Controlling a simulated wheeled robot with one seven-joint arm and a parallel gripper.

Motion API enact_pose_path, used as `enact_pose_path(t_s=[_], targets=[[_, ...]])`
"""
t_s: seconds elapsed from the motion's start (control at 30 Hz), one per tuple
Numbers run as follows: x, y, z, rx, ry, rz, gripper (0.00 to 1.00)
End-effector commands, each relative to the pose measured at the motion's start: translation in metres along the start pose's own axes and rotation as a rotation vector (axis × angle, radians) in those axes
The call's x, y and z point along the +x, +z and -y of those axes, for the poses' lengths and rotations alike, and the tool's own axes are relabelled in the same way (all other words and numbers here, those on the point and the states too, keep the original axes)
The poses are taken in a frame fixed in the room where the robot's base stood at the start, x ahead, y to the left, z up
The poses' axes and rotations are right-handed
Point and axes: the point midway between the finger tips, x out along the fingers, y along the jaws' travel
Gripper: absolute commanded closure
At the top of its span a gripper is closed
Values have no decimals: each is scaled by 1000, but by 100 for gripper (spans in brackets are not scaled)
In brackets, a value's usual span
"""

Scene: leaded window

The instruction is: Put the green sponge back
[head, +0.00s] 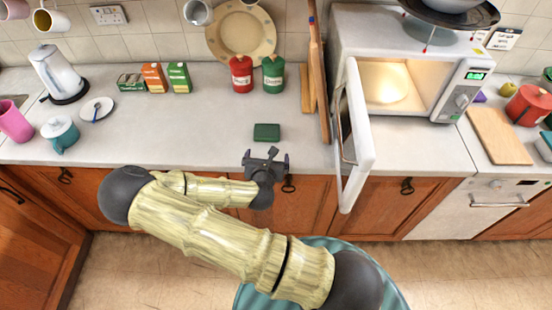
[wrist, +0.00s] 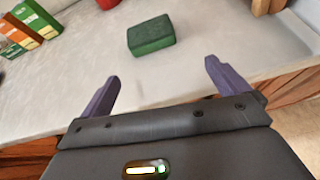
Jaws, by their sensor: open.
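The green sponge (head: 267,131) lies flat on the light worktop, near its front edge, in the head view. It also shows in the wrist view (wrist: 151,35), beyond my fingertips and between their lines. My gripper (head: 266,154) is open and empty just in front of the sponge, at the worktop's front edge. In the wrist view my gripper (wrist: 160,80) has its two purple-grey fingers spread wide. The sponge is not touched by either finger.
A microwave (head: 400,70) stands to the right with its door (head: 355,130) swung open over the worktop edge. Wooden boards (head: 317,80) lean beside it. Red (head: 241,74) and green (head: 273,72) canisters and small boxes (head: 154,78) stand behind. Worktop left of the sponge is clear.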

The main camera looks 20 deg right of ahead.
Motion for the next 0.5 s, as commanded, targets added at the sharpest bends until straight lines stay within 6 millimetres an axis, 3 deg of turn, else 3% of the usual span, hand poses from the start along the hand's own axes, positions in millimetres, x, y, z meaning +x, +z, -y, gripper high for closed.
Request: enact_pose_path(t_s=[0.23, 0.5], targets=[[-12, -14, 32, 554, -217, -185, 0], [-47, -17, 41, 1191, -488, -352, 0]])
